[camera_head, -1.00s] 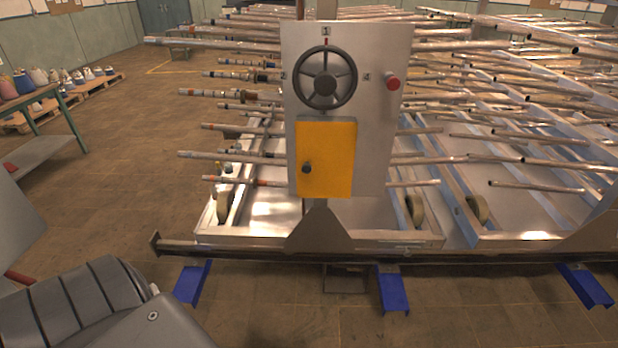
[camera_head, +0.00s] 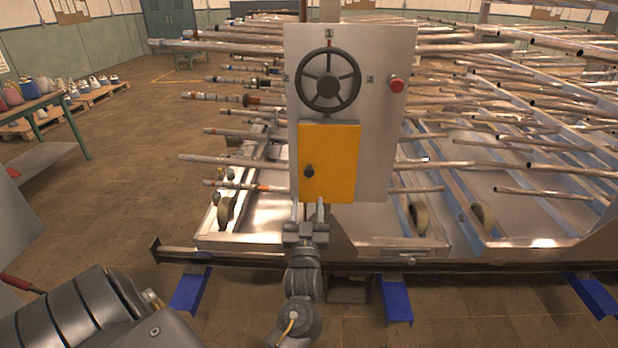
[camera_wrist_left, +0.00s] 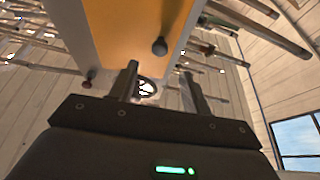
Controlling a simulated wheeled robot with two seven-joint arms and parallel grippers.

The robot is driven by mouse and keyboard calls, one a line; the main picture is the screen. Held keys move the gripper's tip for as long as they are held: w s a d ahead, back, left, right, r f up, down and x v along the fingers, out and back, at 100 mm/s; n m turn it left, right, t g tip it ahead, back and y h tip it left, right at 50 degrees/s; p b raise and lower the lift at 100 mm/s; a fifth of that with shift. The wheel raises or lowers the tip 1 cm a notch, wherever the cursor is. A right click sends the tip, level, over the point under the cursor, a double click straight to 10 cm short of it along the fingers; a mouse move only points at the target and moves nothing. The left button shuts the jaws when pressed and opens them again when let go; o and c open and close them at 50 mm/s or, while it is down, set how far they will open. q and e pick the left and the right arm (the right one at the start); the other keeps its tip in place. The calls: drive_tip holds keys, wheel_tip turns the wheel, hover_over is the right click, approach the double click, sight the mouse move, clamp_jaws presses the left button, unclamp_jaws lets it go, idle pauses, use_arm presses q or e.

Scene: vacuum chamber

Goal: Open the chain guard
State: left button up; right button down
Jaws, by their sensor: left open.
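The chain guard looks to be the yellow door (camera_head: 328,162) on the grey upright panel (camera_head: 400,140); it sits flat and closed. Its dark round knob (camera_head: 309,171) is at the door's left edge. My left gripper (camera_head: 313,212) is just below the door's lower edge, pointing up, open and empty. In the left wrist view the two fingers of the gripper (camera_wrist_left: 160,85) stand apart, with the knob (camera_wrist_left: 159,46) beyond them and the yellow door (camera_wrist_left: 125,35) behind. The gripper touches neither. My right gripper is not in view.
A black handwheel (camera_head: 328,80) and a red button (camera_head: 397,85) are on the panel above the door. Several metal pipes (camera_head: 225,160) stick out on both sides. A dark rail (camera_head: 350,258) on blue feet (camera_head: 395,298) runs below.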

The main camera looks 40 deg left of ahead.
sight(309, 175)
use_arm(q)
drive_tip(key=p+x, duration=0.2)
drive_tip(key=x, duration=0.6)
drive_tip(key=shift+w+a+r, duration=0.15)
drive_tip(key=shift+w+a, duration=0.3)
drive_tip(key=shift+w, duration=0.1)
clamp_jaws()
